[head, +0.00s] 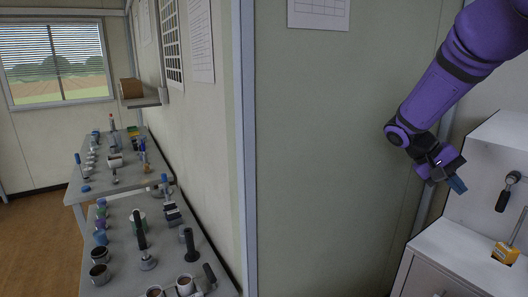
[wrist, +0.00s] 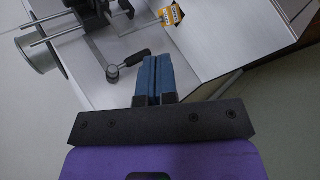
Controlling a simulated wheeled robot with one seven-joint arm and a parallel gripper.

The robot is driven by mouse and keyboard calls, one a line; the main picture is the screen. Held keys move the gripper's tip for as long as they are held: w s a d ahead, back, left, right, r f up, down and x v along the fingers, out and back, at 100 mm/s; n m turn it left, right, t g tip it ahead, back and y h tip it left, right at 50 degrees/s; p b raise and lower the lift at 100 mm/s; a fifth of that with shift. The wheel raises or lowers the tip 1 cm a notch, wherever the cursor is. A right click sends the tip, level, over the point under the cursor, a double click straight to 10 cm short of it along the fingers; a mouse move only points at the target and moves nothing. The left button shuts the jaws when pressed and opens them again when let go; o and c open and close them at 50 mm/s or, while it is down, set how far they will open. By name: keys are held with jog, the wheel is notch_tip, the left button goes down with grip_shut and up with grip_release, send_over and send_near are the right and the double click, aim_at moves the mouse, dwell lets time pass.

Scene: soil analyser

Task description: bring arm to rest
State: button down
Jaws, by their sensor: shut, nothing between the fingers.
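My arm is purple and reaches in from the upper right of the head view. My gripper (head: 456,184) hangs in the air in front of the white analyser bench, pointing down and to the right. In the wrist view my gripper (wrist: 157,62) shows two blue fingers pressed together with nothing between them. The fingers are apart from everything around them.
A white cabinet (head: 425,270) stands at the right, with a black-handled lever (head: 503,198) and a yellow-labelled item (head: 505,253). A wall corner (head: 243,150) separates it from grey tables (head: 215,240) at the left holding several jars and tools.

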jog(key=s+a+r+n+t+y, duration=0.2)
jog(key=s+a+r+t+y, duration=0.2)
jog(key=s+a, duration=0.4)
jog(key=s+a+r+n+t+y, duration=0.2)
jog(key=s+a+r+t+y, duration=0.2)
jog(key=s, duration=0.9)
jog(key=shift+s+a+t, duration=0.3)
jog(key=shift+a+t, duration=0.9)
jog(key=shift+a, duration=0.65)
jog(key=shift+r, duration=0.1)
